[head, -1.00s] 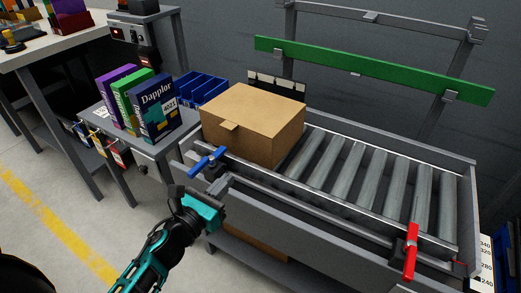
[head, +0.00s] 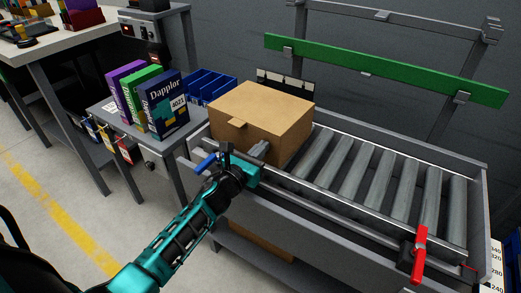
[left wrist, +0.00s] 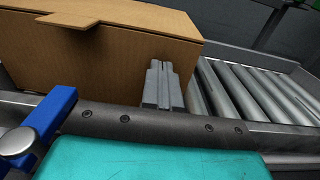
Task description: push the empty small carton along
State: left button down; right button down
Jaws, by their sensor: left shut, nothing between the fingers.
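The small carton (head: 265,118) is a closed brown box with a tab on its front face. It sits at the left end of the roller conveyor (head: 370,175). My left gripper (head: 259,150) is shut and empty, at the near side of the carton toward its right corner. In the left wrist view the shut fingers (left wrist: 163,86) stand in front of the lower right of the carton's face (left wrist: 100,62). I cannot tell whether they touch it. My right gripper is not in view.
A blue-handled lever (head: 205,163) is beside my left wrist on the near rail. A red-handled lever (head: 419,252) is at the rail's right end. Boxed products (head: 164,104) and blue bins (head: 205,88) stand left of the conveyor. The rollers right of the carton are clear.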

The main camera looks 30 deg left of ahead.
pick_arm(q)
jog(key=shift+w+b, duration=0.5)
jog(key=shift+w, duration=0.35)
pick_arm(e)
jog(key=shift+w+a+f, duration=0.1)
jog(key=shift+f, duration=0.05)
